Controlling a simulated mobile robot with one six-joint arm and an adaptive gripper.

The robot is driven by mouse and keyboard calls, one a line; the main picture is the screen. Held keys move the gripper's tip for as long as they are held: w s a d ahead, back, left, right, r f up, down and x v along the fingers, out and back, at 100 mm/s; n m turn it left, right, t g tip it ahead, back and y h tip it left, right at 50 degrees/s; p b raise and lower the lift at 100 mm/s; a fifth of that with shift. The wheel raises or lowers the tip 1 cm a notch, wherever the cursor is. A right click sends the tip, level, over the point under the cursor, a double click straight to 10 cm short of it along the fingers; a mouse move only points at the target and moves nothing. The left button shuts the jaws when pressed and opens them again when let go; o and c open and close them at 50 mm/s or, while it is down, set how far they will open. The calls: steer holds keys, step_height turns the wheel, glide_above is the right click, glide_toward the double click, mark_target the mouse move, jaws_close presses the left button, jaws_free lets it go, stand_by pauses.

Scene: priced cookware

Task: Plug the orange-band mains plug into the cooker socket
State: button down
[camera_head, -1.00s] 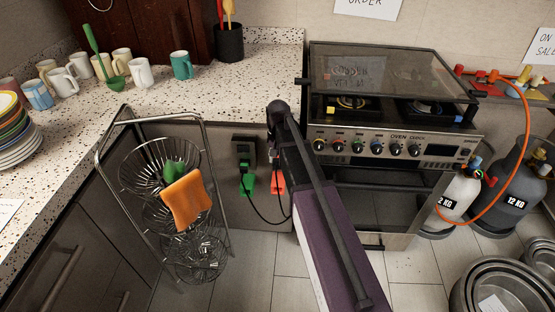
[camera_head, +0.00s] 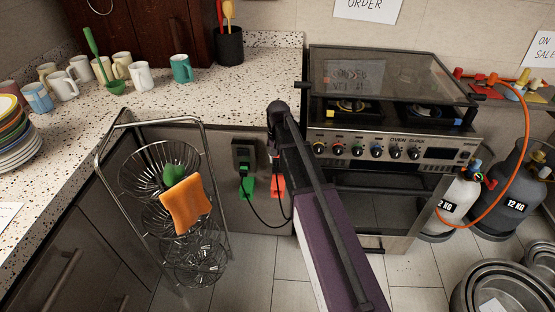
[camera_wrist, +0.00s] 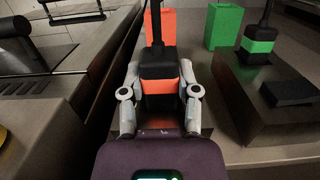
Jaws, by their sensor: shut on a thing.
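The orange-band plug (camera_wrist: 159,85) is black with an orange stripe and sits between the two grey fingers of my gripper (camera_wrist: 160,92) in the wrist view. My gripper is shut on it, and its cable runs up and away past an orange tag (camera_wrist: 161,27). The dark socket box (camera_wrist: 240,112) lies to the right of the held plug, apart from it. A green-band plug (camera_wrist: 261,38) stands at that box. In the head view the socket (camera_head: 244,151) is on the panel left of the cooker, and my arm hides most of my gripper and the plug.
The cooker (camera_head: 395,145) stands right of my arm. A wire basket rack (camera_head: 160,180) with an orange cloth (camera_head: 186,203) stands left of the socket. A green tag (camera_head: 248,187) hangs below the socket. Gas cylinders (camera_head: 512,190) and pans (camera_head: 500,285) are at the right.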

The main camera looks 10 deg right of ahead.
steer(key=shift+w+d+r, duration=0.15)
steer(key=shift+w+d, duration=0.05)
steer(key=shift+w, duration=0.65)
steer(key=shift+s+a, duration=0.1)
steer(key=shift+s, duration=0.3)
steer(key=shift+s+a, duration=0.2)
steer(key=shift+s, duration=0.5)
steer(key=shift+s+a, duration=0.2)
steer(key=shift+s, duration=0.5)
steer(key=shift+w+d, duration=0.2)
steer(key=shift+w, duration=0.35)
steer(key=shift+w+d, duration=0.15)
steer(key=shift+w, duration=0.4)
stand_by(1.6)
